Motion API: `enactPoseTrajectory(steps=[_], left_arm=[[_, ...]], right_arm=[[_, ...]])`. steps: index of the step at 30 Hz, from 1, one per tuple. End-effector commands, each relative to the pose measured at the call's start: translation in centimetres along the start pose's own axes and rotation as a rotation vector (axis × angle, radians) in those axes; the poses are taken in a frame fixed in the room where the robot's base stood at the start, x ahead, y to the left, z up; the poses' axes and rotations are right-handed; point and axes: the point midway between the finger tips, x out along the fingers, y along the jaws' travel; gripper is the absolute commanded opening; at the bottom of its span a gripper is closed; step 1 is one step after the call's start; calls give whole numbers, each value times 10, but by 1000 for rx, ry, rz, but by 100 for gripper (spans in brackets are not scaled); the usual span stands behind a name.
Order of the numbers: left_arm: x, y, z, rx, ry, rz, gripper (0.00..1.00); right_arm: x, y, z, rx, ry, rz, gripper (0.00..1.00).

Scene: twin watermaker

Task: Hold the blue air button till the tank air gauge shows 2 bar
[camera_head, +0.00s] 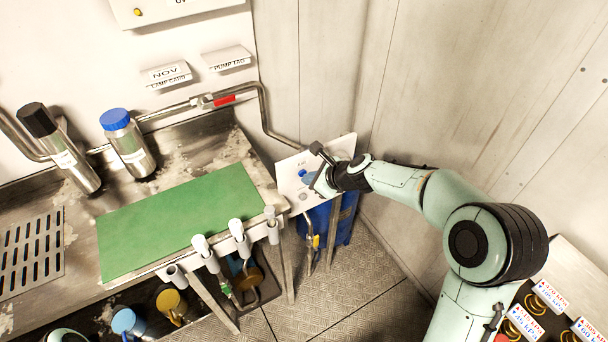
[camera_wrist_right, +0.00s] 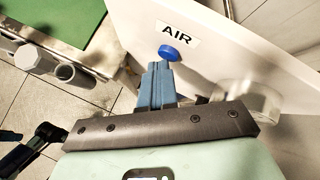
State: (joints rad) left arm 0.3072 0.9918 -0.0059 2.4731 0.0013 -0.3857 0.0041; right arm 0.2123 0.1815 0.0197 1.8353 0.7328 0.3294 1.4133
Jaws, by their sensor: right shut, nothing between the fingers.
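The blue air button (camera_wrist_right: 168,53) sits on a white panel (camera_head: 342,148) under the label AIR (camera_wrist_right: 176,33) in the right wrist view. My right gripper (camera_wrist_right: 160,68) has its blue fingers shut together, with nothing between them. Their tips are at the near edge of the button; I cannot tell whether they press it. In the head view the right gripper (camera_head: 309,180) is in front of the panel. A round clear-sided fitting (camera_wrist_right: 255,98) on the panel may be the gauge; its face and reading cannot be seen. My left gripper is out of view.
A steel bench with a green mat (camera_head: 180,215) stands left of the panel, with white pipe ends (camera_head: 238,228) along its front edge. A blue container (camera_head: 340,222) is below the panel. A wall rises close behind my right arm.

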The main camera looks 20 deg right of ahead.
Motion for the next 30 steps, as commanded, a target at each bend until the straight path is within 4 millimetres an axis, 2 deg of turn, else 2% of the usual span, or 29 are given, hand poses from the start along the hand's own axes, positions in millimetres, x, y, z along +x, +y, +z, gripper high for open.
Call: enactPoseTrajectory(steps=[30], left_arm=[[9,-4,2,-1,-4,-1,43]], right_arm=[[-12,9,-9,0,0,-1,0]])
